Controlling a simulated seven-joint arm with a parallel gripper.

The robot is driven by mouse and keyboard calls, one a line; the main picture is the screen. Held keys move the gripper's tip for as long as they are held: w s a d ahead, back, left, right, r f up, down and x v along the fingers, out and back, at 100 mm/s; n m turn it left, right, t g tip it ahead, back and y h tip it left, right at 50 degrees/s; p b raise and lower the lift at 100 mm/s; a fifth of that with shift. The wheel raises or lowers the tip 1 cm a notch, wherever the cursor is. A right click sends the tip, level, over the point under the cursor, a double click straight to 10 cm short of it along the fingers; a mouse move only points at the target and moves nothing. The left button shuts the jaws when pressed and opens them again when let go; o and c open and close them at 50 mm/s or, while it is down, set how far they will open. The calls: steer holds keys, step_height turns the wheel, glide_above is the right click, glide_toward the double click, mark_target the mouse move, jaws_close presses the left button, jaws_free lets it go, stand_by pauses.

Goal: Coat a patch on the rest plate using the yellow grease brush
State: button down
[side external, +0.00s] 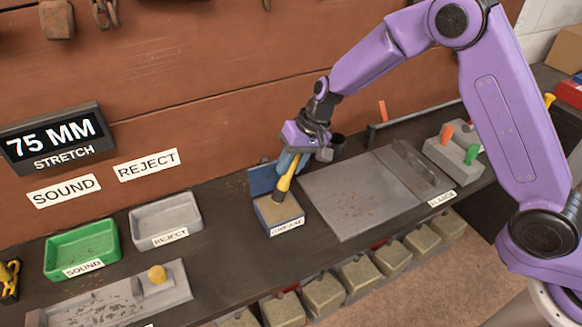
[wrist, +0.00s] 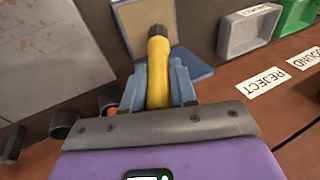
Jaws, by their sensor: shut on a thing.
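The yellow grease brush (side external: 286,177) is held handle-up and slightly tilted in my gripper (side external: 291,162). Its dark tip points down at the grease box (side external: 272,230), a blue-sided box with a tan top. Whether the tip touches that top I cannot tell. In the wrist view the brush (wrist: 159,65) lies between the blue-grey fingers of my gripper (wrist: 160,85), with its dark end over the box. A wide flat grey plate (side external: 350,205), probably the rest plate, lies right of the box; it also shows in the wrist view (wrist: 55,50).
A blue lid (side external: 262,179) stands behind the box. The green SOUND tray (side external: 82,247) and grey REJECT tray (side external: 166,219) are to the left. A block with coloured pegs (side external: 453,158) is at the right. Several bins hang below the bench's front edge.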

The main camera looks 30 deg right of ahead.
steer(key=shift+r, duration=2.6)
